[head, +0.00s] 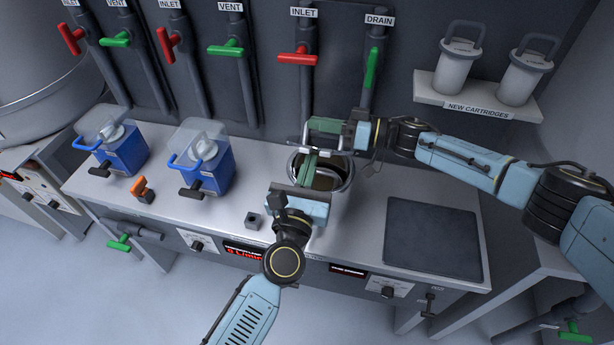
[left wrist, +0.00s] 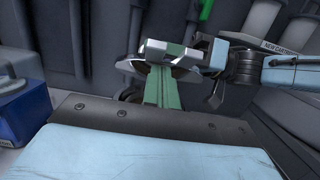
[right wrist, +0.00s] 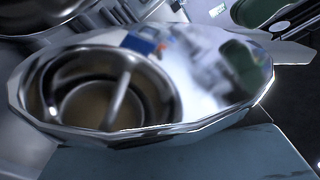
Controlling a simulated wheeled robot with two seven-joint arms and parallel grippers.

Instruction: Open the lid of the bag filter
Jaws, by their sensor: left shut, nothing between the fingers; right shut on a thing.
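The bag filter is a round steel vessel (head: 347,183) set in the bench. Its dark interior shows from above in the head view. Its polished lid (right wrist: 215,85) is raised and tilted, filling much of the right wrist view with mirror-like reflections. My right gripper (head: 318,135) is shut on the lid at the vessel's far side; the exact part held is hard to make out. My left gripper (head: 308,162) is shut and empty, its green fingers over the vessel's near left part. In the left wrist view its fingers (left wrist: 165,88) point towards the steel lid parts.
Two blue housings with clear lids (head: 120,154) (head: 213,170) stand on the left. An orange-handled part (head: 142,188) and a small dark block (head: 253,221) lie nearby. A dark mat (head: 432,237) on the right is bare. New cartridges (head: 456,70) stand on a shelf; valve pipes line the back.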

